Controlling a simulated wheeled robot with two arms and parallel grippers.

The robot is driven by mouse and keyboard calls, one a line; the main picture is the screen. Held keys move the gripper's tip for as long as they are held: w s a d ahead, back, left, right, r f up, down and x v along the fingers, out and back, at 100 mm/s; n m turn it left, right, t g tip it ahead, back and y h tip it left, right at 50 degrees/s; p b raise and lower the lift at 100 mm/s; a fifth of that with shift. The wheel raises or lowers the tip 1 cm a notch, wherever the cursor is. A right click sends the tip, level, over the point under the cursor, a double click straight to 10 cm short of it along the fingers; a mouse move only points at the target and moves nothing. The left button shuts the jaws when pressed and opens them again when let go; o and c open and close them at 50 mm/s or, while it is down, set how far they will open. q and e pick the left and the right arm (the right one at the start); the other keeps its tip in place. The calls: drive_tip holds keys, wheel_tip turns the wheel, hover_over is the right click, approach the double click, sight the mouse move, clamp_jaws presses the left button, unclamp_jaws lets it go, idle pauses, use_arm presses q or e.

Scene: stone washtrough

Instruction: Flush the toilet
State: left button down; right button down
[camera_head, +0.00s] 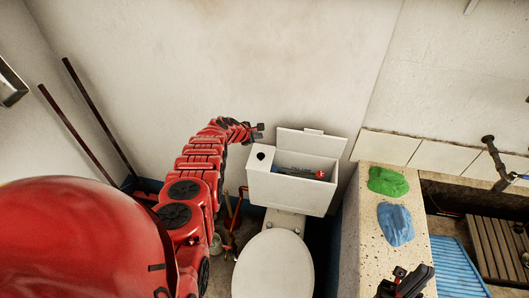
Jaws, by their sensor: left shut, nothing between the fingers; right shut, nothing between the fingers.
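The white toilet (272,268) stands against the back wall with its seat lid down. Its cistern (287,193) is open at the top, with the cistern lid (310,143) raised behind. Inside the opening I see dark fittings and a small red part (320,174). A black round knob (261,156) sits on the left part of the cistern top. My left gripper (260,131) is shut and empty, in the picture just above the knob and apart from it. My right gripper (403,285) is shut and empty, over the stone ledge at the bottom right.
The stone ledge (366,222) of the washtrough stands right of the toilet. A green cloth (387,181) and a blue cloth (395,224) lie on it. A blue ribbed board (458,268), a wooden slatted rack (494,246) and a dark tap (492,155) are further right. Two long handles (85,138) lean at left.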

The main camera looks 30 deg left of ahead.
sight(261, 154)
use_arm(q)
drive_tip(key=shift+f, duration=0.1)
wheel_tip(261, 154, down, 9)
drive_tip(key=b, duration=0.8)
drive_tip(key=shift+b, duration=0.4)
idle(1.5)
drive_tip(key=shift+f+b, duration=0.3)
drive_tip(key=shift+b, duration=0.1)
drive_tip(key=shift+s+f+b, duration=0.1)
drive_tip(key=shift+f+b, duration=0.75)
drive_tip(key=shift+f, duration=0.05)
idle(0.7)
drive_tip(key=shift+r, duration=0.1)
drive_tip(key=shift+r+p, duration=1.2)
drive_tip(key=shift+p, duration=0.05)
